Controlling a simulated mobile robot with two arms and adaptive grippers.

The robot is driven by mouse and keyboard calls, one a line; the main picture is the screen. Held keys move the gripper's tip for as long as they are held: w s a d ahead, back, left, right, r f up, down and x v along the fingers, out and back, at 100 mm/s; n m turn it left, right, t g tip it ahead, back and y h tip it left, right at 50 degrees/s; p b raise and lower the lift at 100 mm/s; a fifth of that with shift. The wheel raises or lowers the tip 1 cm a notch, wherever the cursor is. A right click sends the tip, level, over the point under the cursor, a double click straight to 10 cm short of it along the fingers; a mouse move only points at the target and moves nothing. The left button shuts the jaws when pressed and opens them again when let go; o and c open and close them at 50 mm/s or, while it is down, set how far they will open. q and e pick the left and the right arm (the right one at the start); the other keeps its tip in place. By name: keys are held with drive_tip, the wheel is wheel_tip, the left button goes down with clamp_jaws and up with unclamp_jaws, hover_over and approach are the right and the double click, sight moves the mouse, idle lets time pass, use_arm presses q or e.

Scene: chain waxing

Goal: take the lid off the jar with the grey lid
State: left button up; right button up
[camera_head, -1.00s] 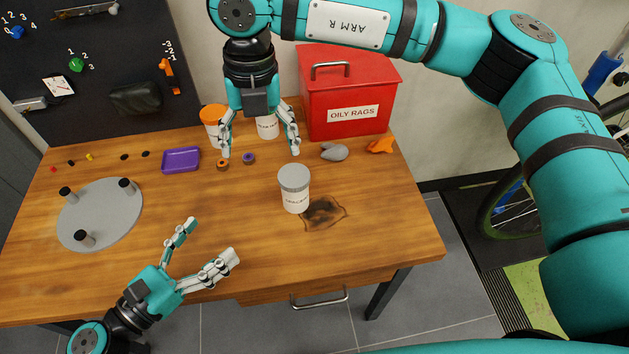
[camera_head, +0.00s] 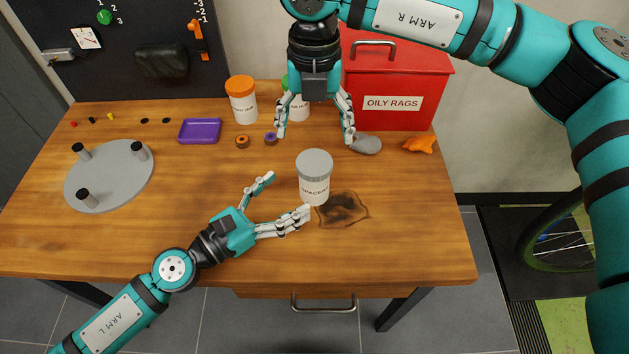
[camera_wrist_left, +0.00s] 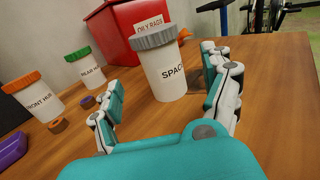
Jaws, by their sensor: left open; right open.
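The jar with the grey lid (camera_head: 314,162) stands upright on the wooden table, its white body (camera_head: 313,188) labelled with a word starting "SPAC". The lid sits on it. My left gripper (camera_head: 288,199) is open, its fingers pointing at the jar from the lower left. In the left wrist view the jar (camera_wrist_left: 165,78) stands ahead, between and beyond the two open fingers. I cannot tell whether a finger touches it. My right gripper (camera_head: 314,136) is open and empty, pointing down behind the jar, in front of the green-lidded jar (camera_head: 298,107).
An orange-lidded jar (camera_head: 242,105) and a red oily rags bin (camera_head: 398,82) stand at the back. A purple tray (camera_head: 200,131), small rings (camera_head: 242,142), a grey lump (camera_head: 366,144) and an orange piece (camera_head: 420,145) lie around. A grey disc with pegs (camera_head: 110,176) is at left.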

sight(317, 173)
use_arm(q)
drive_tip(key=shift+x, duration=4.35)
clamp_jaws()
